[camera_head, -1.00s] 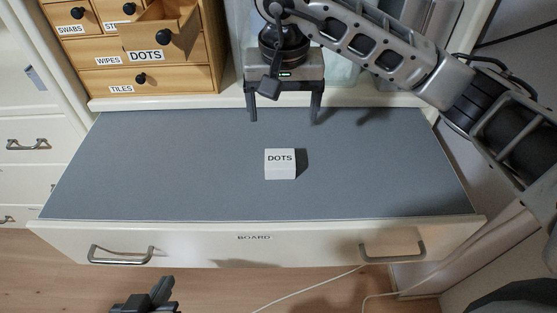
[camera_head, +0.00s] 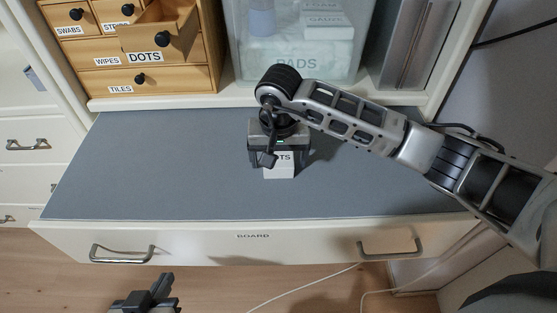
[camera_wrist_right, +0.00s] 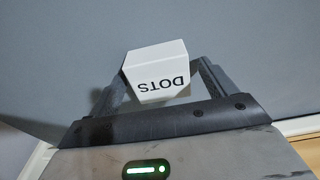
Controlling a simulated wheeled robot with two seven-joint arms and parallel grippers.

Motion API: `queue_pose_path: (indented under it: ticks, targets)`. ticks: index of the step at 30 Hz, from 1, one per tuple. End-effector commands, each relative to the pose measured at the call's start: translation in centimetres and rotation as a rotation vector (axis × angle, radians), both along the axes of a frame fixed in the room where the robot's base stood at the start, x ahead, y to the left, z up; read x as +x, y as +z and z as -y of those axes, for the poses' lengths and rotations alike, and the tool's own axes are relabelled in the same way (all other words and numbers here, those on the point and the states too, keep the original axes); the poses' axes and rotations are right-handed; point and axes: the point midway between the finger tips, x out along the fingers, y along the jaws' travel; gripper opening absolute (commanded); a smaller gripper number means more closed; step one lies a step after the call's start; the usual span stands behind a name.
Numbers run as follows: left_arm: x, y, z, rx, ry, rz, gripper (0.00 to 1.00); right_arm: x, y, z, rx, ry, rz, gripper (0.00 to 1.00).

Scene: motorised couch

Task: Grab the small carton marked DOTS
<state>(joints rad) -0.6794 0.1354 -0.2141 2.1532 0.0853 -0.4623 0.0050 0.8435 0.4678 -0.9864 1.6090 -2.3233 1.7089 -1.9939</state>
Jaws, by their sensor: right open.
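The small white carton marked DOTS (camera_head: 279,170) sits on the grey pull-out board (camera_head: 150,165). In the head view my right gripper (camera_head: 279,160) covers its upper part. In the right wrist view the carton (camera_wrist_right: 158,72) lies between the two fingers of my open right gripper (camera_wrist_right: 160,80), one finger on each side. I cannot tell whether either finger touches it. My left gripper (camera_head: 146,292) is low at the front, below the board's front edge, and whether it is open or shut is unclear.
A wooden drawer cabinet (camera_head: 180,75) stands at the back left, with its DOTS drawer (camera_head: 155,35) pulled open. A clear bin marked PADS (camera_head: 297,65) stands behind the board. The board around the carton is clear.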

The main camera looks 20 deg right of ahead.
Motion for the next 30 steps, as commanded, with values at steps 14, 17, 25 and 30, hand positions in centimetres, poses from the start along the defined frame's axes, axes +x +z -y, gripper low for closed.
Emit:
queue_pose_path:
  ticks: [14, 17, 25, 30]
  targets:
    - [-0.2, -0.3, 0.0, 0.002, -0.001, -0.008, 0.0, 0.0, -0.1, 0.0, 0.001, 0.0, 0.0, 0.36]
    - [-0.3, -0.3, 0.0, 0.002, -0.001, -0.01, 0.0, 0.0, -0.1, 0.0, 0.001, 0.0, 0.001, 0.32]
    - [-0.3, -0.2, 0.0, 0.001, -0.001, -0.005, 0.0, 0.1, 0.6, 0.0, 0.001, 0.001, 0.003, 0.32]
    - [-0.2, -0.5, 0.0, -0.005, -0.001, -0.002, 0.0, 0.2, 3.0, 0.0, 0.001, 0.001, 0.009, 0.32]
